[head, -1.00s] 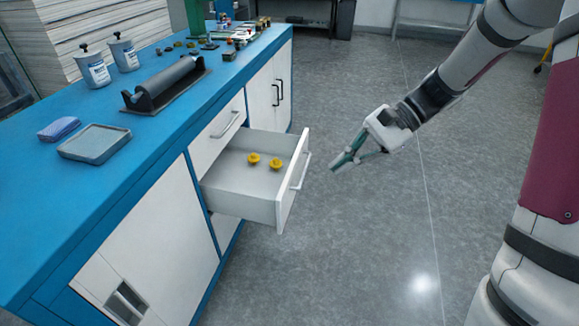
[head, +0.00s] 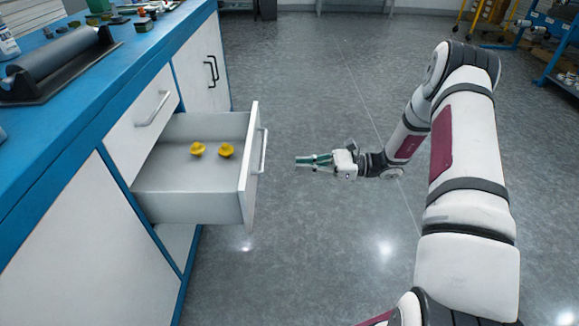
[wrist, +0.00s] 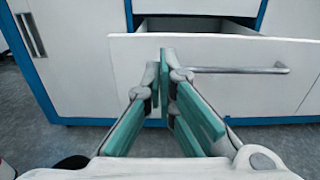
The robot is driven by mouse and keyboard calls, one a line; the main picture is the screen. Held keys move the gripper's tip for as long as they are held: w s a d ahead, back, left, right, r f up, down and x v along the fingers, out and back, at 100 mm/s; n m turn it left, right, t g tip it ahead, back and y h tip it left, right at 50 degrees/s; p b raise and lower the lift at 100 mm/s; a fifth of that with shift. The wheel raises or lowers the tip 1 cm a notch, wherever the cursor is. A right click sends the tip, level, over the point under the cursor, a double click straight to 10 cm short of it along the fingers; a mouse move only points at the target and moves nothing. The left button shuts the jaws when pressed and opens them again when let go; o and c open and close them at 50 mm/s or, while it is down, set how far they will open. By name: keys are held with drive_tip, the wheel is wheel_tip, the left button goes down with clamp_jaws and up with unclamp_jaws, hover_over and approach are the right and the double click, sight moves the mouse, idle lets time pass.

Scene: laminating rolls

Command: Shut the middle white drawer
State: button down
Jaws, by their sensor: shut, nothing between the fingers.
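The middle white drawer (head: 190,192) stands pulled out of the blue and white cabinet in the head view, with two yellow knob-like objects (head: 212,150) inside. Its front panel (head: 249,165) carries a bar handle (head: 263,151). My gripper (head: 297,161) is shut and empty, pointing left at the drawer front, with a gap between them. In the wrist view my gripper (wrist: 166,55) points at the drawer front (wrist: 240,52), and the handle (wrist: 235,70) lies to the right of the fingertips. The fingers hide part of the front.
Above the open drawer is a closed drawer (head: 143,115) with its own handle. A dark roller (head: 60,60) lies on the blue worktop (head: 60,130). A cupboard door (head: 200,70) is beyond.

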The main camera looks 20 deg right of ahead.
sight(248, 166)
drive_tip(key=b+x, duration=0.3)
drive_tip(key=x, duration=0.9)
drive_tip(key=shift+a+f+b, duration=0.1)
drive_tip(key=shift+a+b, duration=0.1)
drive_tip(key=shift+b, duration=0.15)
drive_tip(key=shift+a, duration=0.1)
drive_tip(key=p+x, duration=0.1)
drive_tip(key=x, duration=2.4)
drive_tip(key=shift+w+a+p, duration=0.15)
drive_tip(key=shift+a+p, duration=0.2)
